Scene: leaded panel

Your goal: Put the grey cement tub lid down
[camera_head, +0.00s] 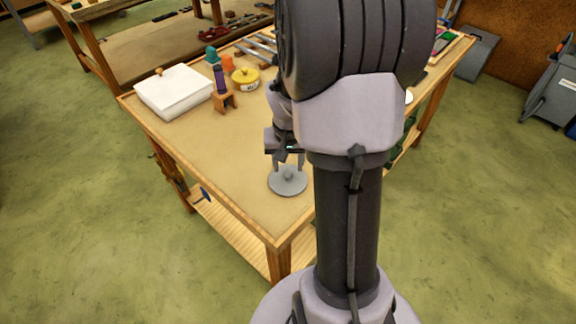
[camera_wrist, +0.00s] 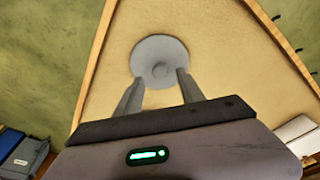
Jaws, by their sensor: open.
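The grey cement tub lid (camera_head: 288,183) is a round disc with a small knob in its middle. It appears to lie flat on the tan table top, near the table's front corner. It also shows in the wrist view (camera_wrist: 158,50), on the tan surface beyond my fingers. My gripper (camera_head: 288,164) is just above the lid, pointing down. In the wrist view my gripper's two fingers (camera_wrist: 158,80) are apart on either side of the knob, with nothing held between them. Whether a finger touches the knob I cannot tell.
The wooden table (camera_head: 185,130) has raised edges. A white box (camera_head: 174,94) with a knob stands at its far left. A yellow-lidded pot (camera_head: 245,78) and a purple bottle (camera_head: 220,80) in a wooden stand are farther back. The table left of the lid is clear.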

